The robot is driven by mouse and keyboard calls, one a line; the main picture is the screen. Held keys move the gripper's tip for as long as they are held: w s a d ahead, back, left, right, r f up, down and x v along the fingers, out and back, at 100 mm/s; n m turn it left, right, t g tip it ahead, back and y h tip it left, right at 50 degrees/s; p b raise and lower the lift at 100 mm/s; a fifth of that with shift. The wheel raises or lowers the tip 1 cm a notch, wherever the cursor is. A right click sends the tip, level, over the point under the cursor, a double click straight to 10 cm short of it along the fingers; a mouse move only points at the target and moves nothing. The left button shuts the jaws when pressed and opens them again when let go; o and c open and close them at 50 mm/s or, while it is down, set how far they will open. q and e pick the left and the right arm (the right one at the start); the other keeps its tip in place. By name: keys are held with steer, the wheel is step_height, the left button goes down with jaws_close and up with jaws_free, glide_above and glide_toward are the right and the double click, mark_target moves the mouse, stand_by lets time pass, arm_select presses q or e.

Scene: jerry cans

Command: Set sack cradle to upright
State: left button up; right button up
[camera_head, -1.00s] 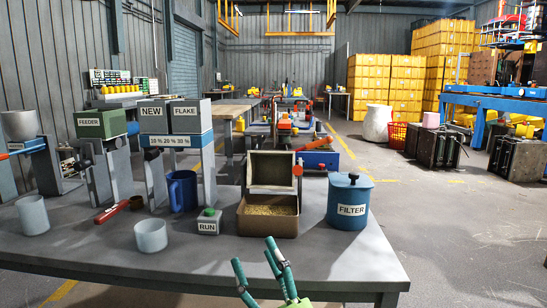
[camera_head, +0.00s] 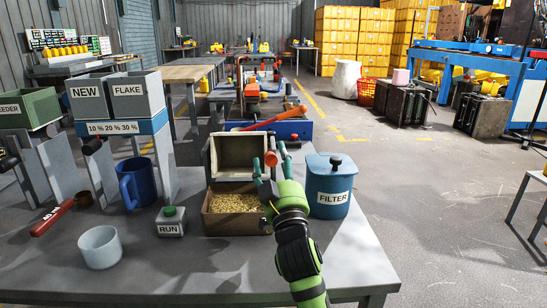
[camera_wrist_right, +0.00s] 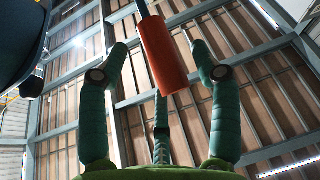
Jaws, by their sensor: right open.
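No label names the sack cradle, so I cannot tell for certain which thing it is. A brown open box (camera_head: 237,223) holds golden grain, and a pale panel in a dark frame (camera_head: 240,150) stands upright behind it. An orange handle (camera_head: 271,159) shows at its right side. My right gripper (camera_head: 269,163) is open at this handle, fingers pointing up. In the right wrist view an orange cylinder (camera_wrist_right: 164,55) on a dark rod hangs between the two spread fingers; contact is not clear. My arm hides part of the box's right side. My left gripper is not in view.
A blue FILTER canister (camera_head: 328,197) stands close right of my gripper. Left are a RUN button block (camera_head: 170,222), a blue mug (camera_head: 136,184), a white cup (camera_head: 101,247) and the NEW and FLAKE bins (camera_head: 112,95). The table's front middle (camera_head: 190,275) is clear.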

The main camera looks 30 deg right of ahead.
steer(key=shift+x, duration=0.8)
jaws_close()
